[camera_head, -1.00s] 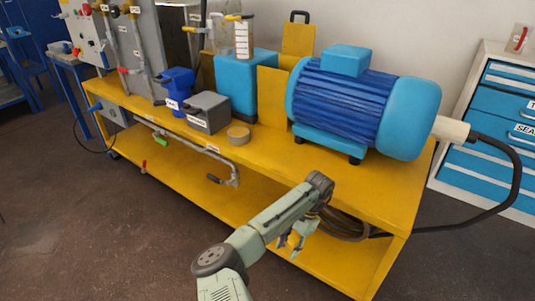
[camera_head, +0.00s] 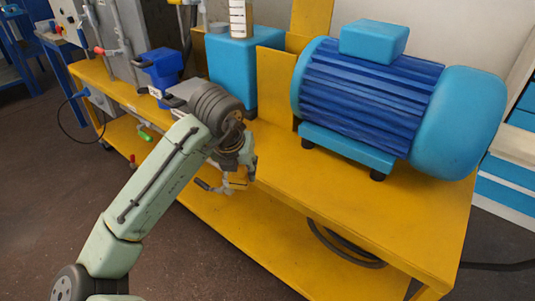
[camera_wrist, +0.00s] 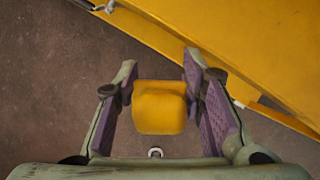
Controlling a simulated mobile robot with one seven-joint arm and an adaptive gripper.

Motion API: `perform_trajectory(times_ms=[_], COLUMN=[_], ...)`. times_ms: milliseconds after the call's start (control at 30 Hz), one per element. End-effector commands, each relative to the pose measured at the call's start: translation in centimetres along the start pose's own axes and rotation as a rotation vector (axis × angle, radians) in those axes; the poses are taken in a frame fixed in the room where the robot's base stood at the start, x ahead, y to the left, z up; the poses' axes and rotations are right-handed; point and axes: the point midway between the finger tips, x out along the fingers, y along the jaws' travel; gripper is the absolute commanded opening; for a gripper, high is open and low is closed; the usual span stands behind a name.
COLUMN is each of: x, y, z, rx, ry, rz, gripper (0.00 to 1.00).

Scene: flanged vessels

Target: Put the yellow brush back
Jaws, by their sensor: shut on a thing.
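In the wrist view the yellow brush (camera_wrist: 160,107) shows as a rounded yellow block between my gripper's two purple-padded fingers. My gripper (camera_wrist: 159,72) is shut on it. In the head view my gripper (camera_head: 240,181) hangs at the front edge of the yellow bench (camera_head: 330,215), left of the motor. I cannot make out the brush there; my wrist and fingers hide it. Its bristles are not visible in either view.
A large blue motor (camera_head: 375,95) fills the bench's right part. A blue bin (camera_head: 163,68) and a tall blue box (camera_head: 232,62) stand further left. My arm hides part of the bench top. A lower shelf (camera_head: 270,248) lies beneath. Bare floor lies in front.

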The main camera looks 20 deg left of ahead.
Motion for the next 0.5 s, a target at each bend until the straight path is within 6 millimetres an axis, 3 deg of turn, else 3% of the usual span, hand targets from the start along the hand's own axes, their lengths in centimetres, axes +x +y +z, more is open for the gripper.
perform_trajectory(times_ms=[167,500], x=[-0.5,3.2], y=[0.1,-1.7], z=[-0.1,7.0], rx=[0.094,0.102], ry=[0.004,0.006], rz=[-0.041,-0.042], gripper=[0.08,0.08])
